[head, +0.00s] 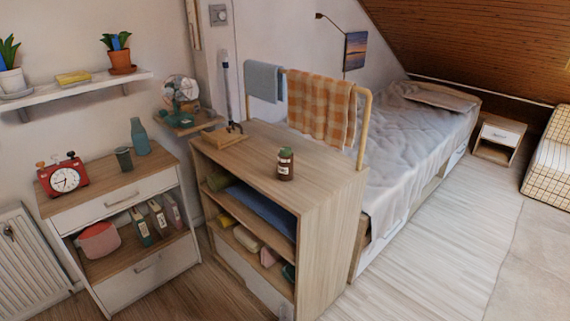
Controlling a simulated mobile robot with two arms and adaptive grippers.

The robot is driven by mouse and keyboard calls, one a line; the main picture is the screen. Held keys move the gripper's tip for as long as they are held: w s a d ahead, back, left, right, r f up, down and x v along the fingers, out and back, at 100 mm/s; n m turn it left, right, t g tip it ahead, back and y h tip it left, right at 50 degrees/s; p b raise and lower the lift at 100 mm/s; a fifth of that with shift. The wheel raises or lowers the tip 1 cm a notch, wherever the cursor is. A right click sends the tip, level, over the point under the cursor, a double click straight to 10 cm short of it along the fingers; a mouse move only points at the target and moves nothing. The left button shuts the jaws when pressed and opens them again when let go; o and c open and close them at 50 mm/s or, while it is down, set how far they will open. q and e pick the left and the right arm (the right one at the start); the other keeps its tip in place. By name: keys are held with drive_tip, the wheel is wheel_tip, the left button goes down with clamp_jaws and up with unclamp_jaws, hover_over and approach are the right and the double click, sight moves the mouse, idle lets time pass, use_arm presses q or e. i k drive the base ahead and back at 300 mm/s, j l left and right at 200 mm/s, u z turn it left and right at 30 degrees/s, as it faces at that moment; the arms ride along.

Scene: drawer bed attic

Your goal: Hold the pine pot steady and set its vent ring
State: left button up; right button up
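A small brown jar with a dark green lid and a pale label (286,164) stands upright on top of the wooden cabinet (330,175). A dark green cup-like pot (124,159) stands on the left dresser (100,192), beside a blue-green bottle (140,137). I cannot tell for sure which of these is the pine pot. No vent ring can be made out on either at this size. Neither of my grippers is in view, and nothing touches the jar or the cup.
A red alarm clock (65,178) sits on the dresser's left. A wooden block with an upright rod (222,134) stands at the cabinet's back left. A rail with a checked orange towel (320,105) borders the cabinet's back. The cabinet top around the jar is clear.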

sight(284, 151)
drive_tip(key=i+l+u, duration=0.25)
drive_tip(key=i+l, duration=0.15)
drive_tip(key=i+l+u, duration=0.25)
drive_tip(key=l, duration=0.35)
drive_tip(key=i, duration=0.1)
